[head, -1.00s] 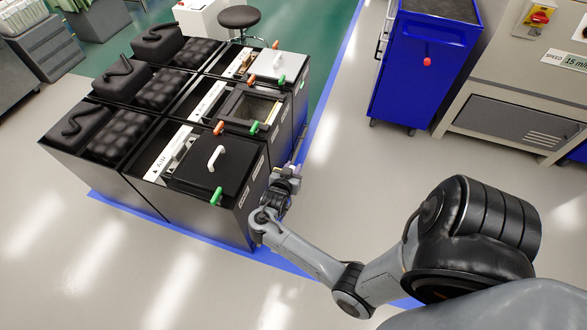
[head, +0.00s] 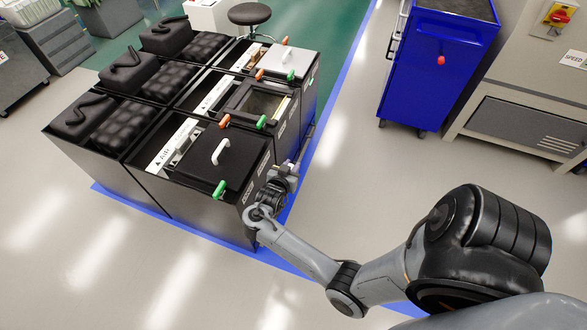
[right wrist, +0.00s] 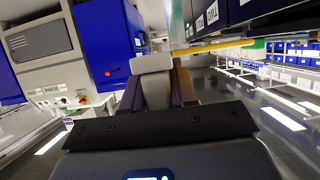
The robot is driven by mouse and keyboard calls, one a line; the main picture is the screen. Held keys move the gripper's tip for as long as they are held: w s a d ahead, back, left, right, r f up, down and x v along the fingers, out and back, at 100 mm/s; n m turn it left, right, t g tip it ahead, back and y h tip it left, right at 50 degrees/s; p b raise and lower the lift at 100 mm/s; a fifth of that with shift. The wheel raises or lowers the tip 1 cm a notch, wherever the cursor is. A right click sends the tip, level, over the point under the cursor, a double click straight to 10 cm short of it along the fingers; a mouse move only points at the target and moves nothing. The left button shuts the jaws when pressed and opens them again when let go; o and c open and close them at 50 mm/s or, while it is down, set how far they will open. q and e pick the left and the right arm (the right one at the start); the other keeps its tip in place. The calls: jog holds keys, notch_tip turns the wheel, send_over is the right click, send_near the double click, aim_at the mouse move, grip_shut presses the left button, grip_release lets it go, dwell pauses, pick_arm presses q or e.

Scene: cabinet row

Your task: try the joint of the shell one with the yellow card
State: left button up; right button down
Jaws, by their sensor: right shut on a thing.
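A row of black cabinets shows in the head view. The near one has a black lid (head: 208,160) with a white handle. The middle one has a framed window lid (head: 266,103). The far one has a pale lid (head: 283,62) with a white handle. I cannot tell which is the shell one. My right gripper (head: 289,172) is beside the near cabinet's right face. In the right wrist view it is shut on a thin yellow card (right wrist: 218,44), seen edge-on, close to the labelled cabinet faces (right wrist: 208,14). Whether the card touches a joint cannot be told. My left gripper is out of view.
Green and orange tabs (head: 219,189) stick up at the lid edges. Black padded blocks (head: 119,124) cover the cabinets' left side. A blue cart (head: 437,70) and a grey machine (head: 530,110) stand at the right. The floor (head: 345,170) between is clear.

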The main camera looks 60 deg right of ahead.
jog(key=shift+w+a+f+b, duration=0.15)
jog(key=shift+w+f+b, duration=0.9)
jog(key=shift+b, duration=0.6)
jog(key=shift+w+a, duration=0.1)
jog(key=shift+w, duration=0.9)
jog(key=shift+w+b, duration=0.4)
jog(key=shift+w, duration=0.15)
jog(key=shift+w+a+r, duration=0.1)
jog(key=shift+w, duration=0.1)
jog(key=shift+w+b, duration=0.3)
jog(key=shift+w, duration=0.05)
jog(key=shift+w, duration=0.5)
jog(key=shift+w+a+b, duration=0.1)
jog(key=shift+w+b, duration=0.45)
jog(key=shift+w+a+b, duration=0.1)
jog(key=shift+w+b, duration=0.25)
jog(key=shift+w, duration=0.15)
jog(key=shift+w, duration=0.25)
